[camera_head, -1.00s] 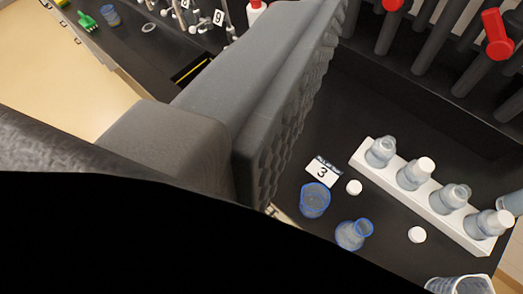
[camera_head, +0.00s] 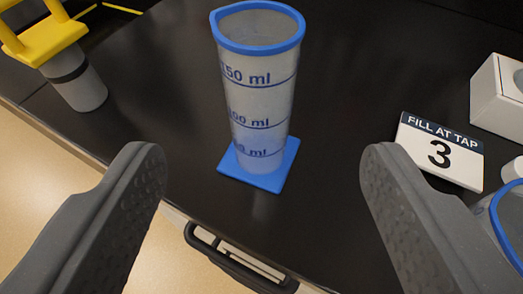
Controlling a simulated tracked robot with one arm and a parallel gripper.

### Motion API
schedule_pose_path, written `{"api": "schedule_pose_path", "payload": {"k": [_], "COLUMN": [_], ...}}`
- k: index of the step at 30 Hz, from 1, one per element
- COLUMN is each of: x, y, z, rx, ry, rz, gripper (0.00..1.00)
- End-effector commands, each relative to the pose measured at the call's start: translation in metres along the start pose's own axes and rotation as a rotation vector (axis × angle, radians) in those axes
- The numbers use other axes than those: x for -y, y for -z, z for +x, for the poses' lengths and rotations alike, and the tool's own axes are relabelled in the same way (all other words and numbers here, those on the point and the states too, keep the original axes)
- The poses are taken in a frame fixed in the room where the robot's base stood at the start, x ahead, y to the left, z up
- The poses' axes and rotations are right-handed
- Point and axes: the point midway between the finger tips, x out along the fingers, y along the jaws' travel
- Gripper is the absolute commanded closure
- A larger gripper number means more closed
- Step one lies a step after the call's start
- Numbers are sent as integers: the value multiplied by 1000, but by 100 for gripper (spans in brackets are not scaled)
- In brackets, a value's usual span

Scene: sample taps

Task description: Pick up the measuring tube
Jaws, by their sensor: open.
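The measuring tube (camera_head: 258,95) stands upright on the dark bench top in the upper middle of the view. It is clear and tapered, with a blue rim, blue ml marks and a square blue foot (camera_head: 236,162). It looks empty. My gripper (camera_head: 264,165) is open, one grey finger at the lower left and one at the lower right. The tube stands beyond the fingers, between them in the picture, and neither finger appears to touch it.
A card (camera_head: 440,150) reading "FILL AT TAP 3" lies right of the tube. A blue-rimmed vessel (camera_head: 509,218) is partly behind the right finger. A white block (camera_head: 501,93) is at the right edge. A yellow-topped grey object (camera_head: 75,84) stands left. The bench's front edge (camera_head: 165,205) runs below.

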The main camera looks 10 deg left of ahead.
Motion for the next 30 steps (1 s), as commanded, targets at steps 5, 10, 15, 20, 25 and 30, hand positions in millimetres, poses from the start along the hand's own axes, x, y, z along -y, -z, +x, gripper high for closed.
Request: {"api": "schedule_pose_path", "payload": {"k": [5, 10, 15, 20, 25, 30], "x": [-1, 0, 0, 0, 1, 3], "y": [-2, -2, -1, 0, 1, 2], "z": [24, 47, 68, 76, 86, 105], "rx": [3, 2, 2, 1, 0, 0], "ry": [-1, 0, 1, 1, 1, 0], "rz": [2, 2, 0, 1, 1, 1], "gripper": [36, 36, 36, 36, 36, 36]}}
